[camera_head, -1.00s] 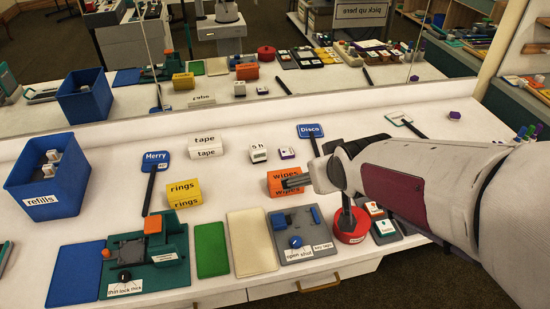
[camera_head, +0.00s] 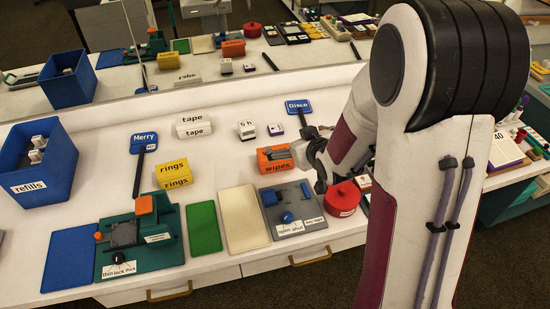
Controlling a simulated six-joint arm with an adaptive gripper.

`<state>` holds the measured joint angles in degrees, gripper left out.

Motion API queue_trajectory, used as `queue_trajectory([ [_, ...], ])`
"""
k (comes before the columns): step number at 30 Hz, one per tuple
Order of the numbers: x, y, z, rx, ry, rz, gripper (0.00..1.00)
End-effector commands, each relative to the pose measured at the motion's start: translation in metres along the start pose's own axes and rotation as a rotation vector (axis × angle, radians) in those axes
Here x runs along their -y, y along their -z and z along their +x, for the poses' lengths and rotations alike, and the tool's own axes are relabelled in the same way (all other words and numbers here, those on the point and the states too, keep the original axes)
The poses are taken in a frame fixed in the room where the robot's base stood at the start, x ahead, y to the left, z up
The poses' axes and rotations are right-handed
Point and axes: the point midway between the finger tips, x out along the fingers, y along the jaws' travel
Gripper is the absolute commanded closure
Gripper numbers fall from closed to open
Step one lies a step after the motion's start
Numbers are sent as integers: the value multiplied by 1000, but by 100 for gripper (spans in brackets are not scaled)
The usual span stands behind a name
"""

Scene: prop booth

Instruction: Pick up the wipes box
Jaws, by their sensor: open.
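The orange wipes box (camera_head: 273,161) lies on the white counter, in the middle of the head view. Its label "wipes" shows on the front. My gripper (camera_head: 296,153) is at the right end of the box, with its fingers pointing left across it. The fingers are open and cover part of the box's right side. I cannot tell whether they touch it or are only in front of it.
A grey device (camera_head: 297,222) and a red round tin (camera_head: 342,197) stand close in front. The yellow rings box (camera_head: 174,173) is to the left. The white tape box (camera_head: 193,124) and blue Disco sign (camera_head: 298,107) are behind. A mirror runs along the counter's back.

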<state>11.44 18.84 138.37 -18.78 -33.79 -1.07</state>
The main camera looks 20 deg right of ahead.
Motion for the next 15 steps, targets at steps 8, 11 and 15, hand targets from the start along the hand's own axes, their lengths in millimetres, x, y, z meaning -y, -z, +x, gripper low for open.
queue_trajectory([
  [8,6,-21,35,-72,43,10,0],
  [11,9,-29,45,-101,59,17,0],
  [15,13,-40,57,-143,82,31,0],
])
